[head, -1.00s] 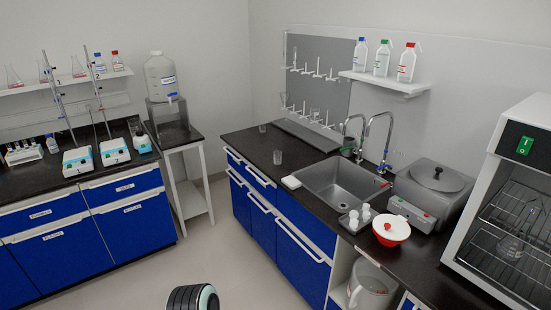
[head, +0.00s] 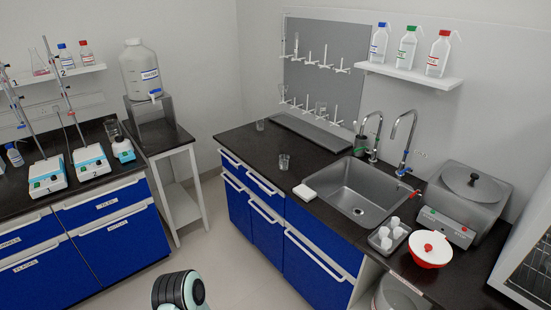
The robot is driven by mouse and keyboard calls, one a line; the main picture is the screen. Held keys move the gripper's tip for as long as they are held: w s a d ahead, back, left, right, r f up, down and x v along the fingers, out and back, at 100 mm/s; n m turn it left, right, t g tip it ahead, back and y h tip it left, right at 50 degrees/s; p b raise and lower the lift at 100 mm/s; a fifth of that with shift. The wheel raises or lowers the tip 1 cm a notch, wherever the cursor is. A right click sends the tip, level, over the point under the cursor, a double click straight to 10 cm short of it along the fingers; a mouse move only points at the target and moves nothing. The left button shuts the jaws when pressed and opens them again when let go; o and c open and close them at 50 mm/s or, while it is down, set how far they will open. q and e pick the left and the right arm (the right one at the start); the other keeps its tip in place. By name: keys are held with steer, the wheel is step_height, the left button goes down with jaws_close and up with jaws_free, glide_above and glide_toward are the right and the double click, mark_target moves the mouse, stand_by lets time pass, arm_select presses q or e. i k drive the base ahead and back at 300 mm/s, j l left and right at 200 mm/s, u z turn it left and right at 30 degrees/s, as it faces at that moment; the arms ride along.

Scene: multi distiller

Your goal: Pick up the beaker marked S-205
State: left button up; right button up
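A small clear glass beaker (head: 284,162) stands upright on the dark counter left of the sink. Another small clear glass vessel (head: 260,125) stands farther back on the same counter, near the wall. A third clear glass vessel (head: 112,129) stands on the left bench behind the hotplates. No marking on any of them is readable, so I cannot tell which one is S-205. A rounded dark and pale link of my arm shows at the bottom edge. Neither gripper is in view.
A drying rack (head: 315,75) hangs behind. A side table (head: 165,140) holds a large bottle (head: 144,72). The floor (head: 215,235) between the benches is clear.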

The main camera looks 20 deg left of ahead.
mark_target(284, 162)
steer(key=i+j, duration=0.2)
steer(key=j, duration=0.15)
steer(key=i+j, duration=0.15)
steer(key=j, duration=0.2)
steer(key=i+j, duration=0.2)
steer(key=j, duration=0.15)
steer(key=i+j, duration=0.15)
steer(key=j, duration=0.2)
steer(key=i+j, duration=0.2)
steer(key=j, duration=0.15)
steer(key=i+j, duration=0.15)
steer(key=j, duration=0.2)
